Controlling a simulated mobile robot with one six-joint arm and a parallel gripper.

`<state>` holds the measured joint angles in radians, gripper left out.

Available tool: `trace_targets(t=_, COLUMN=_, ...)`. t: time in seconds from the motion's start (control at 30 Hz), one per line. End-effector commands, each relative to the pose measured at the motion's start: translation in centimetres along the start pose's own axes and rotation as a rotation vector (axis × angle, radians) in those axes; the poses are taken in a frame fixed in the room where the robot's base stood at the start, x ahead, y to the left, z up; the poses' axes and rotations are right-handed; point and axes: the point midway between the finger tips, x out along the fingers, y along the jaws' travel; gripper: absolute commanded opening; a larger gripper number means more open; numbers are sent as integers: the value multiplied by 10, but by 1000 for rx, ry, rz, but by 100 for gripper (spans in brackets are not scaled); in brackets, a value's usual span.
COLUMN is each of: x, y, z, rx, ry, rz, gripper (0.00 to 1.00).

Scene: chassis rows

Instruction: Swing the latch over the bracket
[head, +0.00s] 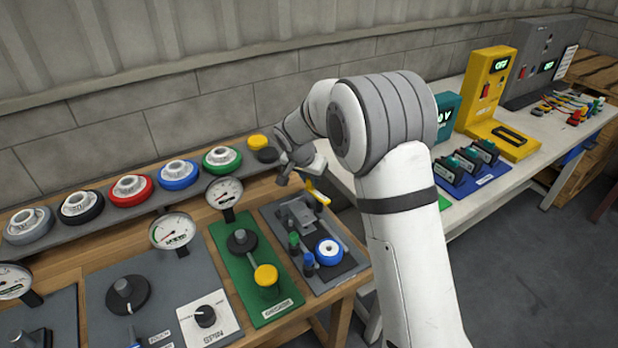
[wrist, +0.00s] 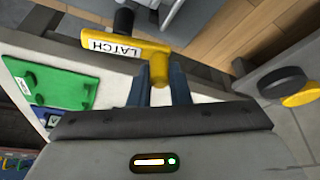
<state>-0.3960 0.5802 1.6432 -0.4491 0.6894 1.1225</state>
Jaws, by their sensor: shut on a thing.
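The yellow latch (wrist: 140,48) carries a white LATCH label and has a black cylindrical end in the wrist view. My gripper (wrist: 163,82) has its two fingers around the latch's short yellow grip. In the head view the latch (head: 318,193) shows as a yellow bar at the back right of a grey panel (head: 345,268), just below my gripper (head: 308,182). Grey block-like parts stand on that panel, left of the latch; I cannot tell which of them is the bracket. My arm and hand hide some of this area.
The grey panel also holds a blue-and-white round part (head: 329,251) and small green and blue parts. A green panel (head: 262,290) with a yellow knob is to the left. Coloured ring knobs line the rear shelf. A white table (head: 505,185) with devices is at right.

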Motion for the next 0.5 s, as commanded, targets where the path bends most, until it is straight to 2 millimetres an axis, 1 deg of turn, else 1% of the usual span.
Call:
trace_targets(t=0.27, x=0, y=0, z=2, rx=-30, ry=0, rz=-12, gripper=0)
trace_targets(t=0.5, x=-2, y=-2, z=7, rx=-148, ry=0, rz=-62, gripper=0)
